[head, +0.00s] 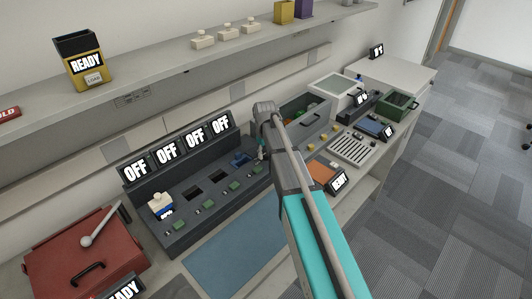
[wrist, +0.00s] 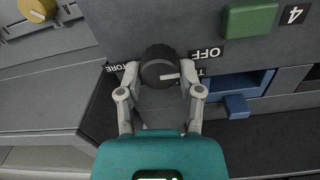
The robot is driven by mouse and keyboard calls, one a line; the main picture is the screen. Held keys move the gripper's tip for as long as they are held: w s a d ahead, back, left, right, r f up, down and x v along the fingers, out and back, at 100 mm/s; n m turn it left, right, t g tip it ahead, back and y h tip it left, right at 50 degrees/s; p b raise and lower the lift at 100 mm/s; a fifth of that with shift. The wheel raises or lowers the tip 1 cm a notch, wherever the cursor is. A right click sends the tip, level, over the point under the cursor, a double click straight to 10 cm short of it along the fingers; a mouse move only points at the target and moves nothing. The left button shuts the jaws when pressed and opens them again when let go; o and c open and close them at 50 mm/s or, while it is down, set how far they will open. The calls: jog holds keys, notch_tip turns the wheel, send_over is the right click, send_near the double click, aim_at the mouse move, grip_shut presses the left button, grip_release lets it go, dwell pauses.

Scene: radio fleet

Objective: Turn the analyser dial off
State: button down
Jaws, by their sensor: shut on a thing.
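The analyser dial (wrist: 158,68) is a dark round knob with a white pointer line in the wrist view. The line points to the right, between the OFF label (wrist: 208,54) and a label starting with T (wrist: 201,72) that is partly hidden by a finger. A STORE label (wrist: 118,68) lies to the dial's left. My gripper (wrist: 161,72) is shut on the dial, one finger at each side. In the head view my arm hides the dial.
The dark charger bank (head: 190,222) has several OFF displays (head: 167,153) along its back and green buttons (head: 208,204) in front. A blue mat (head: 235,255) lies before it. A red case (head: 85,250) stands at left. A grey bin (head: 312,125) is beyond my arm.

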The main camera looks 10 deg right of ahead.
jog(key=shift+w, duration=0.1)
jog(key=shift+c, duration=1.3)
grip_release()
